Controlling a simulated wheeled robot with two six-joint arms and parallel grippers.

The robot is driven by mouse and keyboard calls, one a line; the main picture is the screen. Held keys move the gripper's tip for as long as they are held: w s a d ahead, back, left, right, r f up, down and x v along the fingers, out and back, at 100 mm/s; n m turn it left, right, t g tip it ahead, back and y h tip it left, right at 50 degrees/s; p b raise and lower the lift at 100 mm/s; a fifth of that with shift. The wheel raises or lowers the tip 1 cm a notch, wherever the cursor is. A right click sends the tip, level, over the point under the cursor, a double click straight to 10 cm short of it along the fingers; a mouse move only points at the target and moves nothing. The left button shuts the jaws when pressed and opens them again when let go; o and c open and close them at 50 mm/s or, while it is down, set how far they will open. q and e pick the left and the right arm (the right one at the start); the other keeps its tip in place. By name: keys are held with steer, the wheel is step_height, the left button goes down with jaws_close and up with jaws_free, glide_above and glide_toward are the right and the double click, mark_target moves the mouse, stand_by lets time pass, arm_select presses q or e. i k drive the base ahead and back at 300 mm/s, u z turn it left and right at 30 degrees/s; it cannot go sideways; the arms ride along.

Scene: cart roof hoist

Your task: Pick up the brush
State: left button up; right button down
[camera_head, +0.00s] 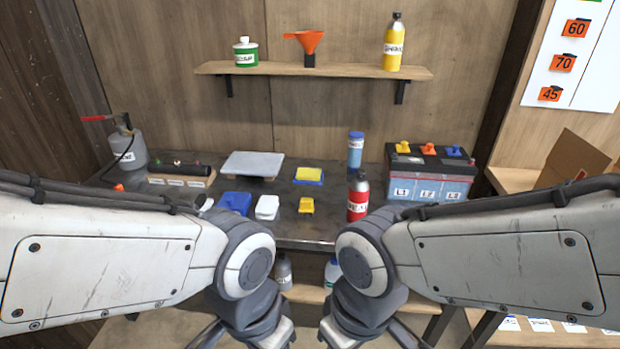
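I cannot make out a brush for certain in the head view. A long black bar-like object (180,168) lies on a labelled wooden block at the left of the dark bench (335,222); I cannot tell what it is. My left gripper (243,338) and my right gripper (372,338) are low at the bottom edge, in front of the bench and below its top. Their fingertips are cut off by the frame, so their opening is not clear. Nothing held shows in either. My forearms hide the front left and front right of the bench.
A grey canister (128,148), grey plate (253,164), yellow block (308,173), small coloured boxes (266,207), red bottle (358,200), blue bottle (355,150) and battery (430,175) crowd the bench. A shelf (330,70) above holds a can, funnel and yellow bottle. An open carton (575,160) stands right.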

mark_target(306, 208)
steer(key=k, duration=0.55)
steer(key=u, duration=0.95)
steer(key=i, duration=1.9)
steer(key=z, duration=0.6)
